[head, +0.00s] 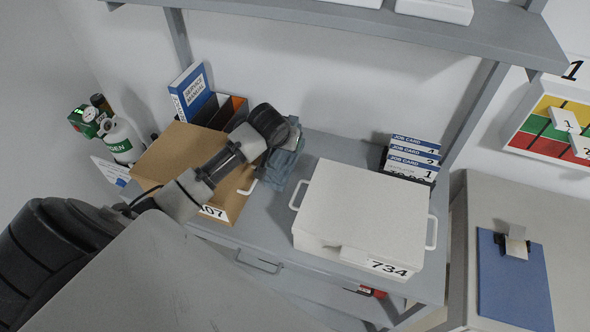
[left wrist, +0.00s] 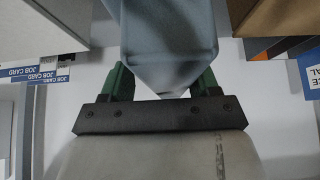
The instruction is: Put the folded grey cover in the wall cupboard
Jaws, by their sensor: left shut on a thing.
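My left gripper (head: 289,147) comes in from the left above the grey workbench and is shut on a blue-grey, soft-looking thing, which looks like the folded grey cover (head: 281,170). The cover hangs below the jaws, between a brown box and a white box. In the left wrist view the cover (left wrist: 165,45) fills the gap between the two green fingers (left wrist: 162,82) and narrows to a blunt end there. No wall cupboard can be made out in either view. My right gripper is not in view.
A brown box (head: 167,157) stands left on the workbench (head: 330,150), a white box (head: 365,208) marked 734 right. Job card boxes (head: 412,158) and a service manual (head: 189,91) stand behind. A grey shelf (head: 400,25) overhangs. A blue clipboard (head: 512,285) lies at right.

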